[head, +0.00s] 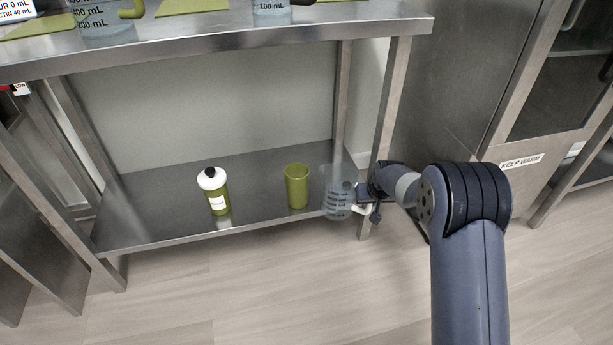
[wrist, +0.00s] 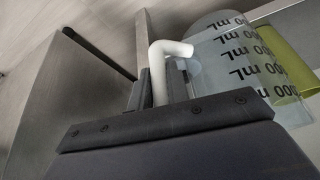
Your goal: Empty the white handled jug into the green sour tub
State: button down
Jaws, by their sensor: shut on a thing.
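The clear jug (head: 338,178) with dark mL markings and a white handle is at the right end of the lower shelf, near its front edge. My gripper (head: 364,199) is shut on the white handle from the right; the handle (wrist: 158,70) also shows between the fingers in the wrist view (wrist: 157,88). The jug looks about upright. I cannot tell whether it touches the shelf or what is in it. An open olive-green tub (head: 297,187) stands on the shelf just left of the jug; its label is not visible. It also shows behind the jug in the wrist view (wrist: 290,62).
A green bottle with a white top and black cap (head: 212,190) stands left on the lower shelf (head: 260,215). The steel tabletop (head: 340,27) overhangs it, carrying other jugs and green mats. A table leg (head: 390,100) stands close behind my gripper. Floor in front is clear.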

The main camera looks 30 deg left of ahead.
jog(key=shift+a+r+p, duration=0.15)
jog(key=shift+r+p, duration=1.55)
jog(key=shift+r, duration=0.95)
jog(key=s+d+b, duration=0.1)
jog(key=s+d, duration=0.4)
jog(key=shift+s+d, duration=0.3)
jog(key=shift+s, duration=0.1)
